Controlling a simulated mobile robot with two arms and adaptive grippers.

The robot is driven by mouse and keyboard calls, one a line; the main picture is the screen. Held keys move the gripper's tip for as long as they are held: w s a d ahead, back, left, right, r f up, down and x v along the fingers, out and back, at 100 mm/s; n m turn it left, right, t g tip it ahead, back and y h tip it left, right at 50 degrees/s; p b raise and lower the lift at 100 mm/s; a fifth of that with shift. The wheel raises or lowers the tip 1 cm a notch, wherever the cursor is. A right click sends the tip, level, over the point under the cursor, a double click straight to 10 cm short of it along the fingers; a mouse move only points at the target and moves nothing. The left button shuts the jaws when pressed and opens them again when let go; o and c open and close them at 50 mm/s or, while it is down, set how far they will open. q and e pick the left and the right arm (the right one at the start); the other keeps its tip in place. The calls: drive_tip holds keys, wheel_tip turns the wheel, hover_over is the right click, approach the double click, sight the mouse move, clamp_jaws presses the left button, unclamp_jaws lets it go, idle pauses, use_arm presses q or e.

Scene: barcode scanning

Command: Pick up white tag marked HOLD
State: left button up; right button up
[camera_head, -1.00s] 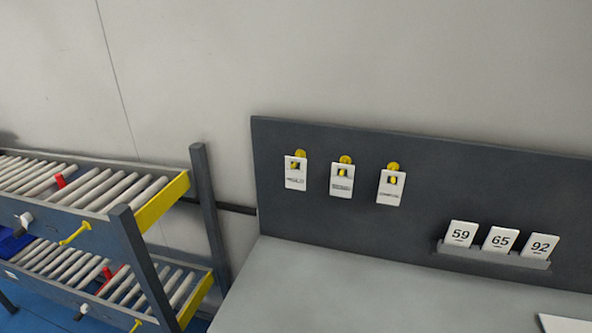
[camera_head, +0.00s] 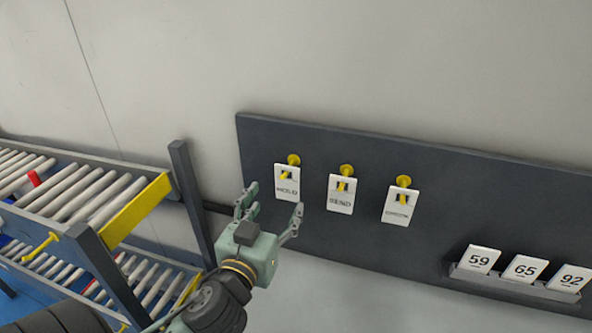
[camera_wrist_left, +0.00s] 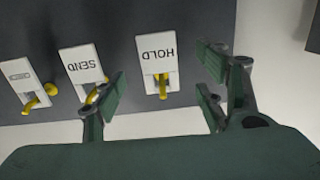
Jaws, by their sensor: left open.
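The white tag marked HOLD (camera_head: 287,184) hangs on a yellow peg at the left end of the dark grey board (camera_head: 400,235). My left gripper (camera_head: 272,203) is open and empty, just below and in front of the HOLD tag in the head view. In the left wrist view the HOLD tag (camera_wrist_left: 157,60) appears upside down, beyond and between the open fingers (camera_wrist_left: 160,88), apart from them. The right gripper is not in view.
A white SEND tag (camera_head: 341,193) and a third white tag (camera_head: 398,206) hang on pegs to the right. A holder carries number cards (camera_head: 480,260) at lower right. A roller rack (camera_head: 75,195) stands at left.

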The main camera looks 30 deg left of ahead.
sight(286, 181)
use_arm(q)
drive_tip(key=shift+w+r+t+h, duration=0.35)
drive_tip(key=shift+w+r, duration=0.4)
drive_tip(key=shift+w, duration=0.25)
drive_tip(key=p+x, duration=0.2)
drive_tip(key=x, duration=0.1)
drive_tip(key=p+x, duration=0.1)
drive_tip(key=x, duration=0.1)
drive_tip(key=shift+a, duration=0.3)
drive_tip(key=shift+w+f, duration=0.1)
drive_tip(key=shift+w, duration=0.25)
drive_tip(key=c, duration=1)
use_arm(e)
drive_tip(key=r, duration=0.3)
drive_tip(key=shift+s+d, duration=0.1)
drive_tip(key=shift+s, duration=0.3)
